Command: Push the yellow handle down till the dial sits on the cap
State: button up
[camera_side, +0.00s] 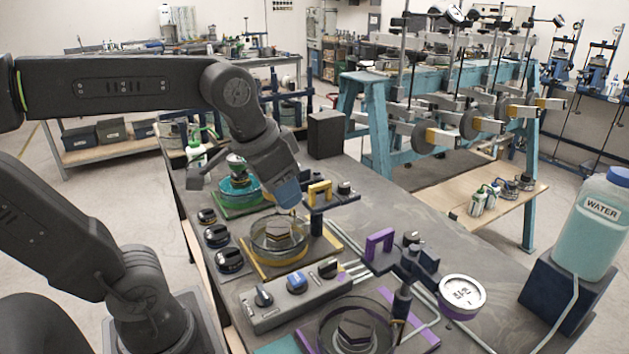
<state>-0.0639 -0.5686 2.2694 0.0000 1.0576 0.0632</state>
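The yellow handle (319,190) is a small upright bracket on a dark lever arm, right of my gripper. My gripper (289,196) points down and right, its blue end just left of the handle with a small apparent gap; I cannot tell if they touch. Its fingers are not clear enough to show open or shut. Below it, a dark hexagonal cap (277,230) sits in a clear round dish (281,252) on a yellow-edged base. No dial of the yellow unit can be made out; my gripper may hide it.
In front is a purple-handled unit (379,243) with a white round dial (461,293) and its own dish. A grey knob box (290,303) and several black knobs lie nearby. A green-based dish (238,190) and black box (326,134) stand behind. A water bottle (592,235) is right.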

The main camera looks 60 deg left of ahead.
jog(key=w+a+r+g, duration=0.3)
jog(key=w+a+r, duration=0.2)
jog(key=w, duration=0.3)
notch_tip(320, 180, up, 2)
jog(key=g, duration=0.1)
send_over(320, 184)
notch_tip(320, 184, down, 13)
jog(key=shift+f, duration=0.2)
jog(key=shift+c, duration=0.4)
grip_shut()
jog(key=shift+f, duration=0.1)
